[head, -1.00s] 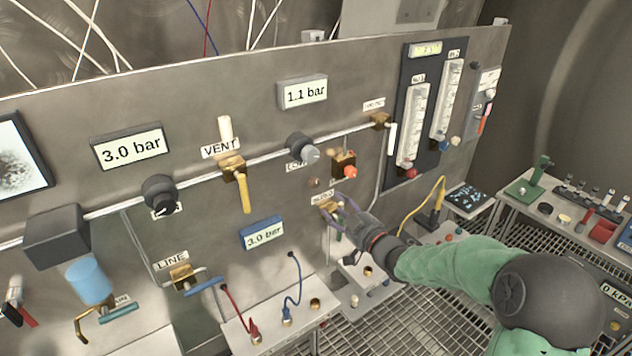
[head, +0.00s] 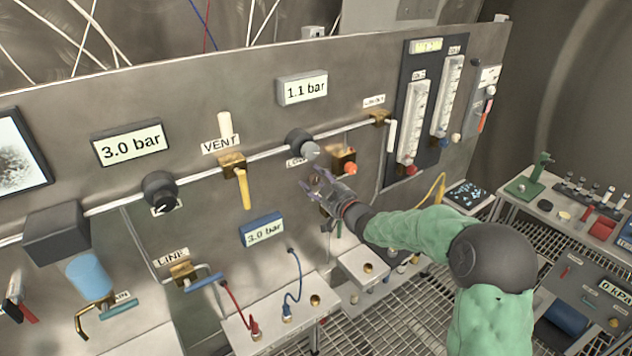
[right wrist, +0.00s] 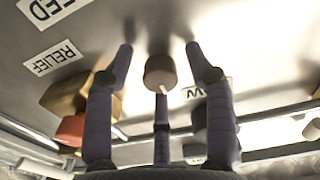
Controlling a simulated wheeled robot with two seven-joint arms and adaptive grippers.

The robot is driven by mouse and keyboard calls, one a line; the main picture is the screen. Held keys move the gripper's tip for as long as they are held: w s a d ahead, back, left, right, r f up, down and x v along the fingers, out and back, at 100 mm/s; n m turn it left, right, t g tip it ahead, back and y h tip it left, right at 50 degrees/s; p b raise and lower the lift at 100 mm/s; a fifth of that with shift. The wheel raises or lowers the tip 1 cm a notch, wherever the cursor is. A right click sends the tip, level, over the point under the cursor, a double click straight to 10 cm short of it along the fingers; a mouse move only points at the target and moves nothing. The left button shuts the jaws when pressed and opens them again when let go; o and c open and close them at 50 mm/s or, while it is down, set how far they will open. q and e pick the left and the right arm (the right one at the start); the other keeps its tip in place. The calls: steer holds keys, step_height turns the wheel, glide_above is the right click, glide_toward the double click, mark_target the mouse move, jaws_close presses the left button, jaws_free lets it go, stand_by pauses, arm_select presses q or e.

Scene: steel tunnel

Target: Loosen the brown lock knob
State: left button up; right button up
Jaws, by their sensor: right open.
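The brown lock knob (right wrist: 160,72) is a small round knob with a pale pointer mark on the panel, seen in the right wrist view. My right gripper (head: 318,186) has three purple fingers and is open, its fingers spread around the knob without visibly closing on it. In the head view it reaches the panel below the grey regulator knob (head: 309,150), and its fingers largely hide the brown knob there. How far the fingertips stand from the panel I cannot tell. My left gripper is not in view.
The brass relief valve with its orange-red cap (head: 350,168) is close beside the gripper. The yellow vent handle (head: 243,188) and the blue 3.0 bar display (head: 263,231) lie to the left. White boxes (head: 363,268) stand below the panel.

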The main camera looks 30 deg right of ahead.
jaws_close()
steer(key=shift+m, duration=0.4)
steer(key=m+p, duration=0.1)
steer(key=m, duration=0.2)
steer(key=shift+m, duration=0.4)
steer(key=m+p, duration=0.1)
steer(key=m, duration=0.3)
steer(key=shift+r+m+p, duration=0.1)
steer(key=shift+m+p, duration=0.2)
steer(key=shift+p, duration=0.1)
steer(key=m+p, duration=0.1)
steer(key=m, duration=0.3)
steer(key=shift+p, duration=0.35)
steer(key=m+p, duration=0.1)
steer(key=m, duration=0.3)
steer(key=shift+m+p, duration=0.3)
steer(key=shift+p, duration=0.05)
